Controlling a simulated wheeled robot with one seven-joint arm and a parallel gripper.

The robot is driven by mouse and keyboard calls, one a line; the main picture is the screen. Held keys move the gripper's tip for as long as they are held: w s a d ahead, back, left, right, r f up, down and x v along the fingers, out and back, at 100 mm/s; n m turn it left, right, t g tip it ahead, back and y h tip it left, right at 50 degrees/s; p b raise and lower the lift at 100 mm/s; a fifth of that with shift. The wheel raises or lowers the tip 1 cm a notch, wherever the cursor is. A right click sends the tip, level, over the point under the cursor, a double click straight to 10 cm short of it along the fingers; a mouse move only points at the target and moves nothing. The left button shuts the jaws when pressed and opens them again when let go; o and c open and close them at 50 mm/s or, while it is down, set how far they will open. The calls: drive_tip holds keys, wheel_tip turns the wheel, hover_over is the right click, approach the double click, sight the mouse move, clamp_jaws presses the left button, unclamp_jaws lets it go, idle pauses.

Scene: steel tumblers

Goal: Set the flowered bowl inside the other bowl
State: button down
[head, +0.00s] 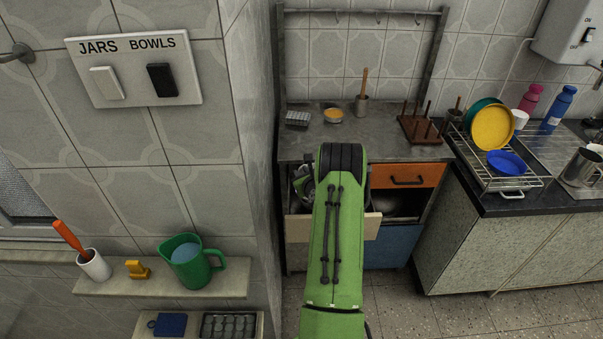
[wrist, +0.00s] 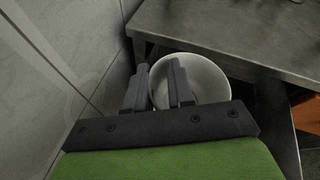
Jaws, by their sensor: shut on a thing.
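In the wrist view, a plain-looking white bowl (wrist: 208,76) sits at my gripper (wrist: 157,75). My two fingers straddle its left rim and are shut on it. No flowers show on the part I see, so I cannot tell whether it is the flowered bowl. A small bowl with a yellow-orange inside (head: 334,115) stands on the steel counter. A second large bowl is not clearly visible.
An open drawer (head: 352,228) juts out below the counter (head: 292,151). A dish rack (head: 494,183) with plates stands right. In the wrist view, the wall (wrist: 75,60) is close on the left, the counter edge (wrist: 225,63) just beyond the bowl.

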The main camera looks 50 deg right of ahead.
drive_tip(key=shift+f+b, duration=2.55)
drive_tip(key=shift+f, duration=0.45)
drive_tip(key=shift+f, duration=0.25)
drive_tip(key=c, duration=0.9)
unclamp_jaws()
wheel_tip(320, 180, up, 10)
drive_tip(key=shift+r+p, duration=0.1)
drive_tip(key=shift+p, duration=1)
